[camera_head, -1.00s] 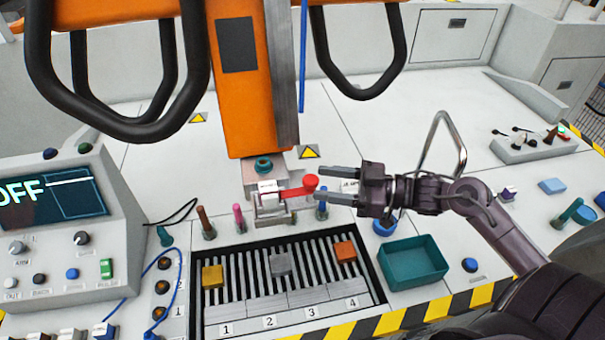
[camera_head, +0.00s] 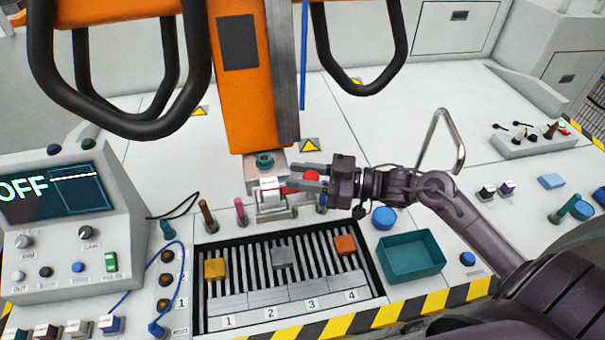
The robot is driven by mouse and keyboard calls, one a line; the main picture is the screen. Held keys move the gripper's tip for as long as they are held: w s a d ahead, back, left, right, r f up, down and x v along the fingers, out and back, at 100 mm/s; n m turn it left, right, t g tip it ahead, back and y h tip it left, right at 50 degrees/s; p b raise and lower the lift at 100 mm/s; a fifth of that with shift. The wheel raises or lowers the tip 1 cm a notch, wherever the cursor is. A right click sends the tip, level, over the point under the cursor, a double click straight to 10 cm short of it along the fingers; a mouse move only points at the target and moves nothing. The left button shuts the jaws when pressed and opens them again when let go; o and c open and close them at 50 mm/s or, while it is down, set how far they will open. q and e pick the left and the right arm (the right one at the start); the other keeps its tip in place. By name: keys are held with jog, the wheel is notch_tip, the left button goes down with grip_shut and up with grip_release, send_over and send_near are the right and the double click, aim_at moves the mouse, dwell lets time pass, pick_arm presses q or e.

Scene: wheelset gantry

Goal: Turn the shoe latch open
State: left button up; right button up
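The red shoe latch (camera_head: 312,177) is a lever with a round knob, on the metal shoe (camera_head: 268,199) at the foot of the orange column (camera_head: 249,100). The lever points right from the shoe; much of it is hidden by my gripper. My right gripper (camera_head: 284,175) comes in from the right with its two fingers apart, pointing left. The fingers lie over and around the red knob; I cannot tell whether they touch it. My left gripper is not in view.
A slotted rack (camera_head: 290,307) with yellow, grey and orange blocks lies in front of the shoe. A teal bin (camera_head: 410,260) stands right of it. A control panel reading OFF (camera_head: 55,195) stands left. Black hoop handles (camera_head: 120,130) hang beside the column.

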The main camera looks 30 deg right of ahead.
jog(key=shift+c, duration=0.5)
jog(key=shift+r+m+t+h+p, duration=0.2)
jog(key=shift+m+t+h+p, duration=0.25)
jog(key=shift+p, duration=0.2)
jog(key=m+t+h+p, duration=0.3)
jog(key=m+t+h, duration=0.1)
jog(key=shift+w+d+r+h+p, duration=0.1)
jog(key=shift+w+d+h+p, duration=0.15)
jog(key=shift+p, duration=0.15)
jog(key=shift+w+d+m+t+h+p, duration=0.1)
jog(key=shift+d+m+t+h+p, duration=0.2)
jog(key=shift+m+h, duration=1.55)
jog(key=shift+s+d+m+t+h+p, duration=0.2)
jog(key=shift+m+h+p, duration=0.55)
jog(key=shift+h, duration=1.85)
jog(key=shift+w+d+m+t+h+p, duration=0.1)
jog(key=shift+w+d+m+t+h, duration=0.2)
jog(key=shift+m+h, duration=1.65)
jog(key=shift+s+a+h, duration=0.1)
jog(key=shift+h, duration=0.3)
jog(key=o, duration=0.9)
jog(key=shift+f, duration=0.2)
jog(key=shift+o, duration=0.2)
jog(key=shift+s+f, duration=0.1)
